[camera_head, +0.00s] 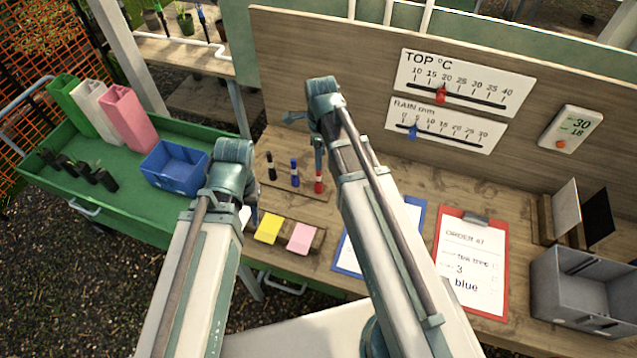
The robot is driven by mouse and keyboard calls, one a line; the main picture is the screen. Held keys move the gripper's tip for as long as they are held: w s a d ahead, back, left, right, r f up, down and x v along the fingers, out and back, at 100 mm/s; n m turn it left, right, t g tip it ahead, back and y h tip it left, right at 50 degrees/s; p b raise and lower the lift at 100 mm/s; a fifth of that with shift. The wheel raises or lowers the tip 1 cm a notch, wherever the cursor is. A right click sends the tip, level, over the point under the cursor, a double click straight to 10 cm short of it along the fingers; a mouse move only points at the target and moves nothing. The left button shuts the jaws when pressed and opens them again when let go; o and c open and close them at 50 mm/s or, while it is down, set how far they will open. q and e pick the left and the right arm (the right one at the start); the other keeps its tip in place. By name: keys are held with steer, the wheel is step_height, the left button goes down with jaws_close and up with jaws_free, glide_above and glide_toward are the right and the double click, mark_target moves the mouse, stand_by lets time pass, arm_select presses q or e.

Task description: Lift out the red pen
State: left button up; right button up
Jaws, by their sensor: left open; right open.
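The red pen (318,182) stands upright at the right end of a wooden pen holder (300,193) on the bench. A blue pen (294,172) and a black pen (271,166) stand to its left. My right gripper (318,158) is open and points down at the top of the red pen. Its fingers overlap the pen's upper end in the picture; I cannot tell whether they touch it. My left gripper (250,192) is open, left of the pen holder, and mostly hidden by its own wrist.
A blue bin (176,168) sits on the green cart (135,205) at left. Yellow notes (268,228) and pink notes (302,238) lie in front of the pens. A blue clipboard (347,258), partly hidden by my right arm, a red clipboard (441,225) and a grey crate (556,290) are right.

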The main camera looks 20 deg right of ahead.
mark_target(319, 176)
arm_select(q)
steer(key=shift+f+b, duration=1.75)
steer(key=shift+f, duration=0.55)
arm_select(e)
steer(key=shift+f, duration=2.3)
steer(key=shift+f, duration=0.1)
arm_select(q)
step_height(319, 176, down, 5)
steer(key=b, duration=0.5)
steer(key=shift+f, duration=0.15)
arm_select(e)
steer(key=f, duration=0.5)
steer(key=shift+w+a+f, duration=0.1)
steer(key=shift+w+a, duration=0.05)
steer(key=shift+a, duration=0.05)
jaws_close()
